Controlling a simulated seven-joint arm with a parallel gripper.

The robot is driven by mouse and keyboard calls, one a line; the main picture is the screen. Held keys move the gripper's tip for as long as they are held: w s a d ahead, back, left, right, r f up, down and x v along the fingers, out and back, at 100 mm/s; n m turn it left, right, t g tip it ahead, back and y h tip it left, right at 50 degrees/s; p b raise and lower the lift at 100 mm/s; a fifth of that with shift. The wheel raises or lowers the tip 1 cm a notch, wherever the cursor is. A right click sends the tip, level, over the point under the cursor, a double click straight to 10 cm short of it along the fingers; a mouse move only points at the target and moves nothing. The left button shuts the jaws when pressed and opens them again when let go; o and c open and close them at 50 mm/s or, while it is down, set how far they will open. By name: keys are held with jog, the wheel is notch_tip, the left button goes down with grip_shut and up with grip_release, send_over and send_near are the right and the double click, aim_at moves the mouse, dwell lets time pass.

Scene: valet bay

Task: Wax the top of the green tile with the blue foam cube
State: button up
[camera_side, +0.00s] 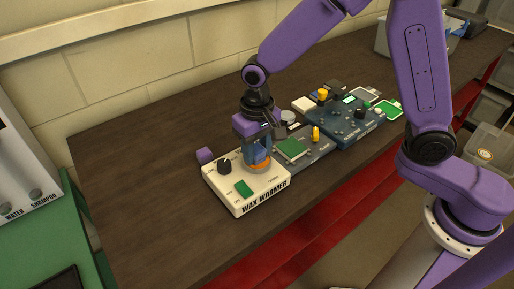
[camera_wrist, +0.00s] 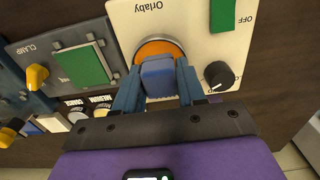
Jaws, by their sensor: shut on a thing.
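My gripper (camera_side: 258,161) points down over the cream wax warmer, and it also shows in the wrist view (camera_wrist: 158,86). It is shut on the blue foam cube (camera_wrist: 158,76), with a finger on each side. The cube is over the round orange wax well (camera_wrist: 161,48) of the wax warmer (camera_side: 239,208). Its lower face is hidden, so I cannot tell whether it touches the wax. The green tile (camera_side: 291,148) lies flat on the grey clamp unit beside the warmer. It also shows in the wrist view (camera_wrist: 84,64), at the left, apart from my gripper.
The warmer has a black knob (camera_side: 224,167) and a green switch (camera_side: 243,189). A yellow clamp knob (camera_side: 316,133) stands beside the tile. A purple block (camera_side: 204,155) lies behind the warmer. A dark blue panel (camera_side: 345,126) stands farther right. The bench's left side is clear.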

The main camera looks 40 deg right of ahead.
aim_at(257, 148)
jog(key=shift+r, duration=3.5)
